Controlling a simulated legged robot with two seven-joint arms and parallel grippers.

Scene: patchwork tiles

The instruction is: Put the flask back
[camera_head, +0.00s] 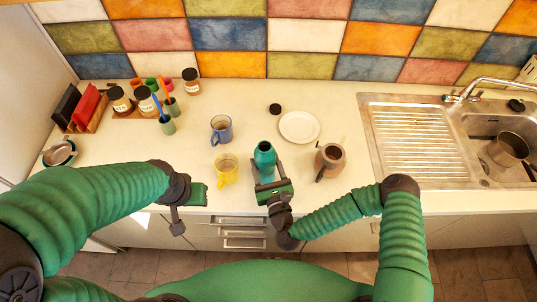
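The teal flask (264,157) stands upright on the pale counter, right of the yellow mug. My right gripper (267,168) reaches in from the front with its fingers spread on either side of the flask. The fingers look wide apart, and a gap seems to show on the flask's right side. The lower part of the flask is partly hidden by the gripper. My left gripper (184,211) is at the counter's front edge, left of the yellow mug, away from the flask. Its fingertips are not clear enough to tell their opening.
A yellow mug (227,169) and blue mug (221,129) stand left of the flask; a brown jug (330,160) stands right. Behind are a white plate (299,127) and black lid (275,109). Jars and cups fill the back left. The sink (480,150) is right.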

